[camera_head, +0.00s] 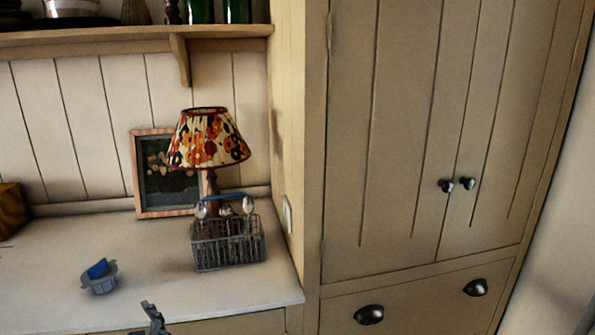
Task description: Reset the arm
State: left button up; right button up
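The tip of my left gripper (153,319) shows at the bottom edge of the head view, in front of the counter's front edge. Most of this arm is below the picture, and I cannot tell whether its fingers are open or shut. I see nothing held in the part that shows.
A small grey bowl (101,283) with a blue item in it stands on the pale counter (150,270). A wire basket (228,250) with spoons, a floral lamp (208,140) and a framed picture (150,200) stand further back. A tall cupboard (400,130) is right.

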pick_arm(q)
jog(key=w+d+f+n+t+h, duration=0.25)
jog(key=d+f+n+h, duration=0.45)
jog(key=n, duration=0.4)
jog(key=s+d+f+n+h+p, duration=0.2)
jog(key=s+d+f+n, duration=0.2)
jog(key=f+n, duration=0.15)
jog(key=s+d+f+n+g+h, duration=0.1)
jog(key=s+f+n, duration=0.2)
jog(key=s, duration=0.6)
jog(key=s+d+f+n+g+h+p, duration=0.1)
jog(key=s+f+n+g, duration=0.1)
jog(key=s+f, duration=0.5)
jog(key=s+d+f+n+g+h+p, duration=0.1)
jog(key=s+f+n, duration=0.3)
jog(key=s, duration=0.8)
jog(key=shift+s+f+g, duration=0.2)
jog(key=shift+f+g, duration=0.25)
jog(key=shift+g, duration=0.3)
pick_arm(e)
jog(key=r, duration=0.1)
jog(key=w+a+r, duration=0.2)
jog(key=r, duration=0.1)
jog(key=shift+w+r, duration=0.1)
jog(key=shift+w+a+r+y, duration=0.15)
jog(key=shift+w+y, duration=0.15)
jog(key=shift+w, duration=0.15)
pick_arm(q)
jog(key=shift+o, duration=0.5)
